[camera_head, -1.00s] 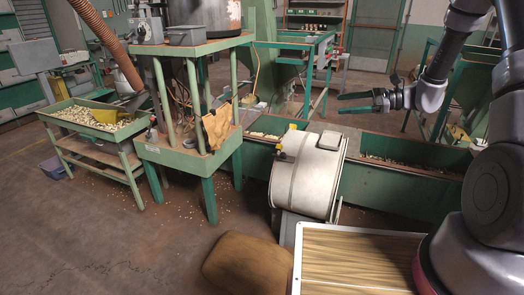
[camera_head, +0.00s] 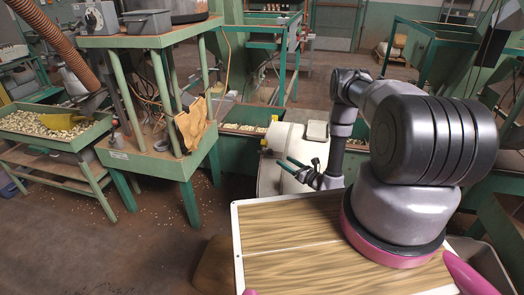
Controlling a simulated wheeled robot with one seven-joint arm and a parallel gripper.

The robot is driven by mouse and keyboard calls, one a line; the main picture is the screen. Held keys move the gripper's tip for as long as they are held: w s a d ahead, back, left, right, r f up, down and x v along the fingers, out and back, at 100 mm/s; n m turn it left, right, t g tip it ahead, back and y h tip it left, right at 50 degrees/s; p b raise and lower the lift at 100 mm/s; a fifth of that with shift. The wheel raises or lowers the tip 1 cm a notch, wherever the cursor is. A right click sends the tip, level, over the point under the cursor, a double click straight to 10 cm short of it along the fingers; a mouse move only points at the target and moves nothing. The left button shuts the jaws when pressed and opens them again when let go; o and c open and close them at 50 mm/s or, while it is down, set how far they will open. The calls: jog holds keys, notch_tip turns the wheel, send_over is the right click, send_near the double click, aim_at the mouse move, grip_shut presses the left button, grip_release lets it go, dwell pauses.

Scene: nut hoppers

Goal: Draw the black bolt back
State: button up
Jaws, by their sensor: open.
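A white rounded drum-like housing (camera_head: 277,180) stands in the middle, behind my wooden top. A small dark fitting (camera_head: 266,151) with a yellow part shows on its upper left edge; it may be the black bolt, but it is too small to tell its position. My gripper (camera_head: 288,165) is open and empty, its fingers pointing left in front of the housing in the picture. The fingertips appear a little right of and below the dark fitting. I cannot tell whether they touch the housing. My wrist hides the housing's right part.
A green stand (camera_head: 150,160) with a brown sack (camera_head: 191,125) stands left of the housing. A green hopper of nuts (camera_head: 50,130) with a yellow scoop is at the far left. A green trough (camera_head: 238,150) runs behind the housing. Floor is open at the lower left.

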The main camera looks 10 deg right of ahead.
aim_at(270, 152)
jog(key=x, duration=1)
jog(key=shift+w+a+r, duration=0.1)
jog(key=shift+w+a, duration=0.05)
jog(key=shift+w, duration=0.05)
grip_shut()
jog(key=shift+s, duration=0.2)
dwell(0.9)
